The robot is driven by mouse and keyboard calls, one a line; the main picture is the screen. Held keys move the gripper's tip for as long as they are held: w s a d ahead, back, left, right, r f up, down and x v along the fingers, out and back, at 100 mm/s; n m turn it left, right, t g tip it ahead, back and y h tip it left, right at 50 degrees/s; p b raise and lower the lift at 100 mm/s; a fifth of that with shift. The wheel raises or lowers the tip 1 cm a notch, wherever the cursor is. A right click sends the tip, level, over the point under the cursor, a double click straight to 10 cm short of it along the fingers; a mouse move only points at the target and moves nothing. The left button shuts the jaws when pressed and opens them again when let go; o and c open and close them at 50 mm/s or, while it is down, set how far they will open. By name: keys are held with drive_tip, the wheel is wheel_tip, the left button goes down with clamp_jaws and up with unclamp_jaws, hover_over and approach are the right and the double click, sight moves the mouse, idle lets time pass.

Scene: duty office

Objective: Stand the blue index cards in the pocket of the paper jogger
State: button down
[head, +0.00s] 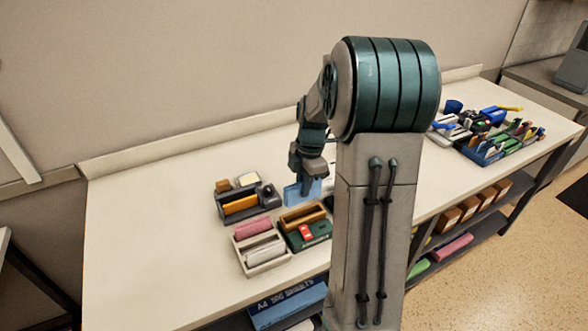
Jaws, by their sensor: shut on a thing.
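My gripper (306,182) is over the left part of the long bench, among the desk trays. It is shut on the blue index cards (313,189), which show as a light blue upright piece below and around the fingers. I cannot tell whether their lower edge touches anything. To the left is a dark grey holder (262,204) with an orange piece standing in it. In front are a wooden tray (304,218) and a green tray (318,241) with a red item. I cannot tell which of these is the paper jogger; my arm column hides part of the bench.
A pale tray (264,268) with pink and light grey items stands at the front left. Crowded blue and dark organisers (484,153) stand at the bench's right. The wall (180,80) runs behind. The bench top (140,215) is clear at far left.

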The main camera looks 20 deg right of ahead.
sight(305, 199)
drive_tip(key=shift+w, duration=0.15)
drive_tip(key=shift+s+d+f+b, duration=0.1)
drive_tip(key=shift+s+f+b, duration=0.1)
drive_tip(key=shift+f+b, duration=2.75)
drive_tip(key=shift+f, duration=1.3)
drive_tip(key=c, duration=1.3)
unclamp_jaws()
drive_tip(key=shift+r, duration=0.15)
drive_tip(key=shift+r+p, duration=3)
drive_tip(key=shift+r, duration=1.45)
